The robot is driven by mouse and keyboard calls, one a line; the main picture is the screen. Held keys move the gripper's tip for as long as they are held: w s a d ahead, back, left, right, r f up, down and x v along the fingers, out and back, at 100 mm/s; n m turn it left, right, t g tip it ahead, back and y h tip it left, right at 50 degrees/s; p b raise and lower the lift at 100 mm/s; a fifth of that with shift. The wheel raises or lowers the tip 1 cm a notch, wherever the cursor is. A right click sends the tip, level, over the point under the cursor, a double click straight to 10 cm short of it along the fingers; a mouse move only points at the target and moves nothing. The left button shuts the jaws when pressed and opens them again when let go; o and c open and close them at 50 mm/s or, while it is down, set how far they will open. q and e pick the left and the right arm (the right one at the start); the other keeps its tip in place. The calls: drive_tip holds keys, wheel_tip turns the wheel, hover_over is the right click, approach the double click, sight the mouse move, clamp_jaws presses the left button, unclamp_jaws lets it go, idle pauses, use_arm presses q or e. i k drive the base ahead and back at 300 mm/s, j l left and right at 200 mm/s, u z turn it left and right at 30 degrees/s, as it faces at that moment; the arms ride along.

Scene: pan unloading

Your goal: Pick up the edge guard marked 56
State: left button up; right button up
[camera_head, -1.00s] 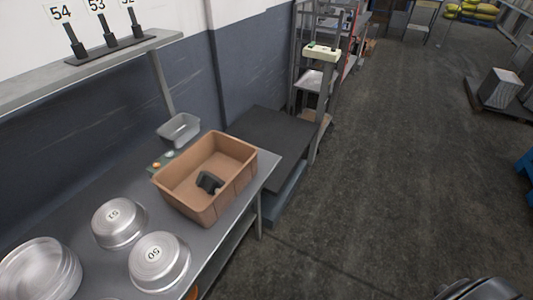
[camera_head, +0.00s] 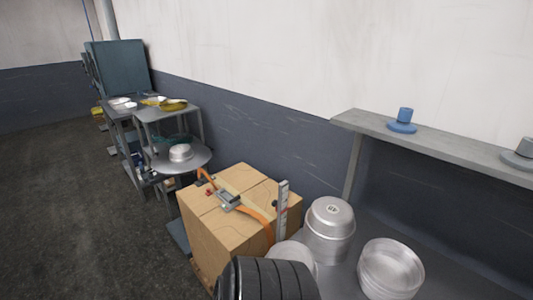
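No number 56 is readable in this view. A narrow light-grey upright strip (camera_head: 283,210) with small dark marks stands at the right side of a strapped cardboard box (camera_head: 215,235); I cannot tell whether it is the edge guard. An orange strap (camera_head: 258,217) runs over the box, with a grey metal buckle (camera_head: 229,199) on top. Neither of my grippers is in view. A black ribbed part at the bottom centre hides the box's lower right.
An upturned pot (camera_head: 330,228) and an open pan (camera_head: 390,268) stand on the metal table right of the box. A shelf (camera_head: 440,140) above holds a blue stand (camera_head: 403,121). A round table with a pan (camera_head: 180,153) stands further back. Floor at left is clear.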

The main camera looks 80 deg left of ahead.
sight(201, 182)
drive_tip(key=u, duration=0.45)
drive_tip(key=l+u, duration=0.1)
drive_tip(key=u, duration=0.85)
drive_tip(key=l+u, duration=0.1)
drive_tip(key=u, duration=0.85)
drive_tip(key=k+u, duration=0.1)
drive_tip(key=u, duration=0.4)
drive_tip(key=i+u, duration=0.25)
drive_tip(key=u, duration=0.2)
